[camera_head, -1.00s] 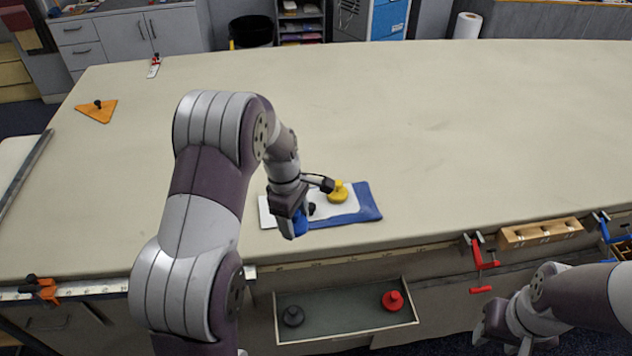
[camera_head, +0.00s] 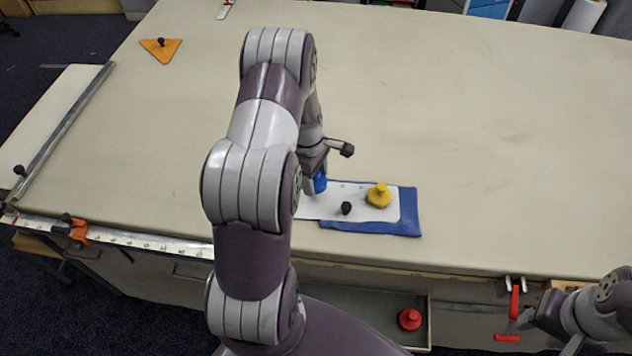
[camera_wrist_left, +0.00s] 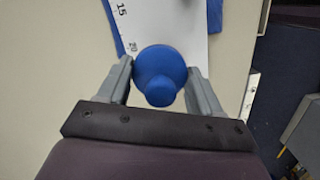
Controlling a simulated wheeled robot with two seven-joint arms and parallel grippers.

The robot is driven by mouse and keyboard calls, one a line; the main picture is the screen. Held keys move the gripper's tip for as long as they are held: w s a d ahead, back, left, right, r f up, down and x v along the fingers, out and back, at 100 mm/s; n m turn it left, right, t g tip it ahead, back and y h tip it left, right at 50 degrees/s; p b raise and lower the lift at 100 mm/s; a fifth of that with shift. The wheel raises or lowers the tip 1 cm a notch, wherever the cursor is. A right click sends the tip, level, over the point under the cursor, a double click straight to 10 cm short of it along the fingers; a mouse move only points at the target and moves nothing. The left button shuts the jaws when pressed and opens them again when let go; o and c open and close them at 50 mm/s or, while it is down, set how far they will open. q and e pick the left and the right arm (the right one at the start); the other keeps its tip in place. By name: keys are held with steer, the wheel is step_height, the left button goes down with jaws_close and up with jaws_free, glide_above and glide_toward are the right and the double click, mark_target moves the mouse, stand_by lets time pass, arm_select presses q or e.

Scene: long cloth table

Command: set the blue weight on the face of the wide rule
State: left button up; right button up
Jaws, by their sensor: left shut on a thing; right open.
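The blue weight (camera_head: 320,184) is in my left gripper (camera_head: 316,176), which is shut on it. In the left wrist view the round weight (camera_wrist_left: 160,70) sits between the two fingers, its knob towards the camera. The wide rule (camera_head: 378,212) is a white plate with a number scale, lying on a blue cloth with a black knob (camera_head: 346,208) on it. The weight overlaps the rule's left part in the head view; whether it touches the rule I cannot tell. My right gripper (camera_head: 545,325) is open and empty at the lower right, beyond the table's front edge.
A yellow weight (camera_head: 379,195) stands on the rule's right part. A blue cloth (camera_head: 385,228) shows below the rule. A red weight (camera_head: 409,319) lies in the open drawer. A red clamp (camera_head: 514,303) grips the front edge.

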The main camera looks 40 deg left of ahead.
arm_select(q)
steer(key=f+p, duration=0.1)
steer(key=f, duration=0.2)
steer(key=shift+s+f, duration=0.2)
steer(key=shift+f, duration=0.25)
steer(key=shift+a+f, duration=0.1)
steer(key=shift+a, duration=0.05)
steer(key=shift+w+f, duration=0.1)
steer(key=o, duration=1.4)
steer(key=shift+o, duration=0.2)
